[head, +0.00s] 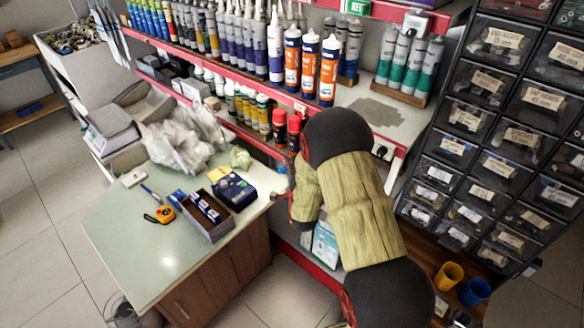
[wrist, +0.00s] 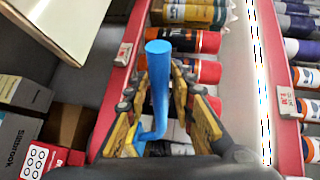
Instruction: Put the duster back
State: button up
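A blue bent-rod thing with a thick round end, which I take to be the duster (wrist: 159,90), stands between the fingers of my gripper (wrist: 163,85) in the wrist view. The fingers lie close on both sides of it and appear shut on it. Its lower end bends toward the left finger. In the head view, my gripper (head: 284,182) is in front of the red-edged shelf, just right of the green-topped table, and a bit of the blue duster (head: 282,168) shows at its tips. The rest of the duster is hidden by my arm.
Red and black cans (head: 279,126) stand on the lower shelf just behind my gripper. Orange cartridges (head: 309,66) stand above. The table (head: 130,235) holds a box, a tape measure (head: 160,214) and plastic bags (head: 180,140). Drawer bins (head: 500,120) rise at the right.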

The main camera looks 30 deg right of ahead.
jog(key=shift+o, duration=0.7)
jog(key=shift+s+r, duration=0.1)
jog(key=shift+r, duration=0.1)
jog(key=p+v, duration=0.3)
jog(key=v, duration=0.9)
jog(key=s+a+r+n+g+y, duration=0.2)
jog(key=a+r+n+g+y, duration=0.2)
jog(key=a+r+n, duration=0.8)
jog(key=s+a+r+n+g, duration=0.1)
jog(key=s+r+n, duration=0.2)
jog(key=s, duration=0.5)
jog(key=s+a+r+n+g+y, duration=0.1)
jog(key=s+a+r+n+g, duration=0.1)
jog(key=s, duration=0.7)
jog(key=s+a+r+n+g+y, duration=0.1)
jog(key=s+r+n, duration=0.3)
jog(key=s, duration=0.4)
jog(key=shift+s+a+r+g, duration=0.2)
jog(key=shift+s+r+g, duration=0.2)
jog(key=shift+r+g, duration=0.35)
jog(key=shift+r, duration=0.1)
